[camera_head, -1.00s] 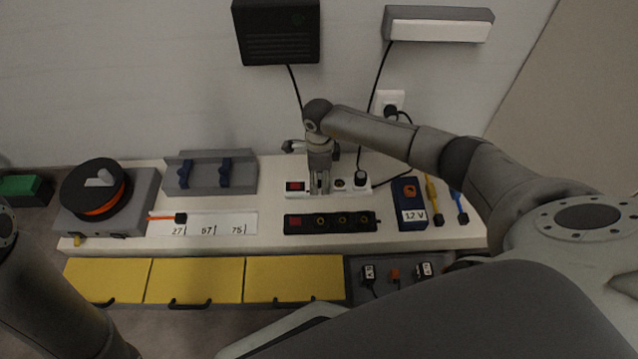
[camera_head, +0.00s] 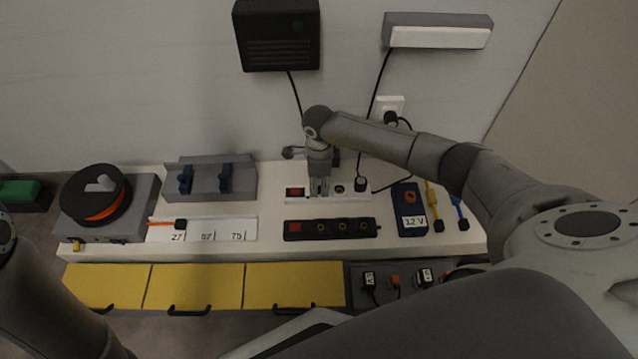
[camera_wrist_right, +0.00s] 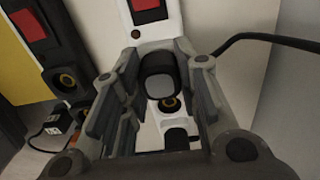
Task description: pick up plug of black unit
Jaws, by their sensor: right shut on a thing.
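The black unit (camera_head: 277,36) hangs on the wall, and its black cable (camera_head: 294,88) drops behind my right gripper. My right gripper (camera_head: 320,190) points down at the white power strip (camera_head: 296,199), just right of its red switch. In the right wrist view the fingers (camera_wrist_right: 162,95) are shut on a dark, rounded plug (camera_wrist_right: 158,76). An empty socket (camera_wrist_right: 170,104) shows just beside it on the strip. I cannot tell whether the held plug is seated or lifted. My left arm shows at the lower left; its gripper is out of view.
Another plug (camera_head: 360,184) sits at the strip's right end, its cable running to the white wall unit (camera_head: 440,37). A black power strip (camera_head: 330,229) lies in front. A blue 12 V box (camera_head: 409,209) stands right. A spool (camera_head: 97,193) and grey rack (camera_head: 211,180) stand left.

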